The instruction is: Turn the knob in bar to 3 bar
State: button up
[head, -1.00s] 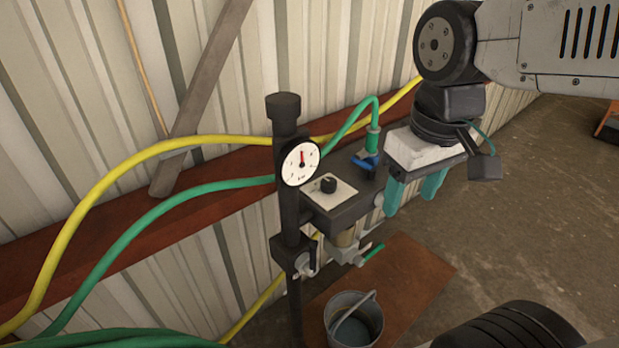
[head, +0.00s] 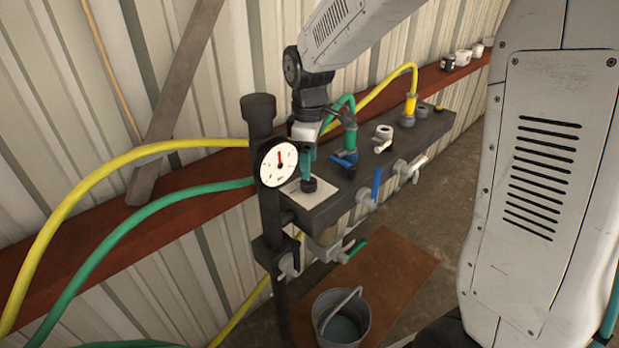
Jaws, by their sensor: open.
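The black knob (head: 309,184) sits on a pale square plate (head: 301,203) on top of the dark manifold block. The round white gauge (head: 279,164) with a red needle stands just left of it on a dark post; the needle points about straight up, and its numbers are too small to read. My gripper (head: 308,172) points down from above, its teal fingers open, directly over or around the knob.
Behind the knob stand a green hose fitting with a blue lever (head: 345,158), a grey coupling (head: 382,135) and a yellow hose fitting (head: 409,108). Valve levers, one blue (head: 376,184), stick out in front. A bucket (head: 341,318) stands below.

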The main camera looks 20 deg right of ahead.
aim_at(309, 185)
jog(key=shift+f, duration=2.8)
jog(key=c, duration=1)
